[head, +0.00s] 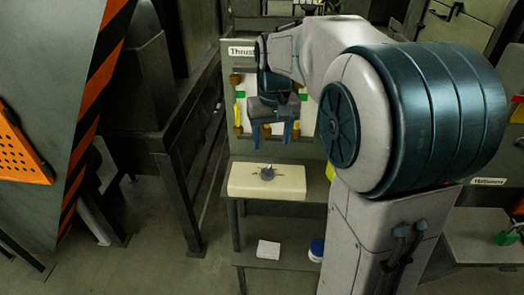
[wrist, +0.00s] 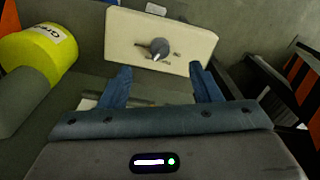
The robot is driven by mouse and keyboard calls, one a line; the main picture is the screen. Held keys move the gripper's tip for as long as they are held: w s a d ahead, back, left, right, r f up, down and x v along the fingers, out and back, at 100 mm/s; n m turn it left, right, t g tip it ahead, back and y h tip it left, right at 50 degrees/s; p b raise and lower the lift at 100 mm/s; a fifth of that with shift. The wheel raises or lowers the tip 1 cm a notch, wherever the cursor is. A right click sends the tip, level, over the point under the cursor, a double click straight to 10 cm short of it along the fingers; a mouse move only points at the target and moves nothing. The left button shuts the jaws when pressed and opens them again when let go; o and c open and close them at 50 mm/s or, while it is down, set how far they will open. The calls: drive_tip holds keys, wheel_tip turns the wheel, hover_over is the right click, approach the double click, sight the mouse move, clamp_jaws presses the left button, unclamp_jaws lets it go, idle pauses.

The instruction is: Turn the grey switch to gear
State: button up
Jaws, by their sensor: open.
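The grey switch (head: 267,173) is a round knob on a cream box (head: 240,182) that stands on a dark shelf in the head view. In the wrist view the grey switch (wrist: 159,48) shows at the top on the cream box (wrist: 190,60), with a light pointer and small marks on the box face too small to read. My gripper (head: 274,136) is above the box, its blue fingers pointing down. In the wrist view my gripper (wrist: 163,78) has its two fingers spread apart with nothing between them. It does not touch the switch.
A panel with a "Thrus..." label (head: 241,51) stands behind my gripper. A yellow cylinder (wrist: 42,55) is at the left in the wrist view. A white box (head: 268,249) and a blue-and-white tub (head: 317,249) sit on the lower shelf. A striped orange-black post (head: 92,105) is at the left.

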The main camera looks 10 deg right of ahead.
sight(268, 169)
drive_tip(key=w+f, duration=0.1)
drive_tip(key=f, duration=0.7)
drive_tip(key=w+f+p, duration=0.1)
drive_tip(key=f, duration=0.4)
drive_tip(key=shift+w, duration=0.35)
drive_tip(key=c, duration=1)
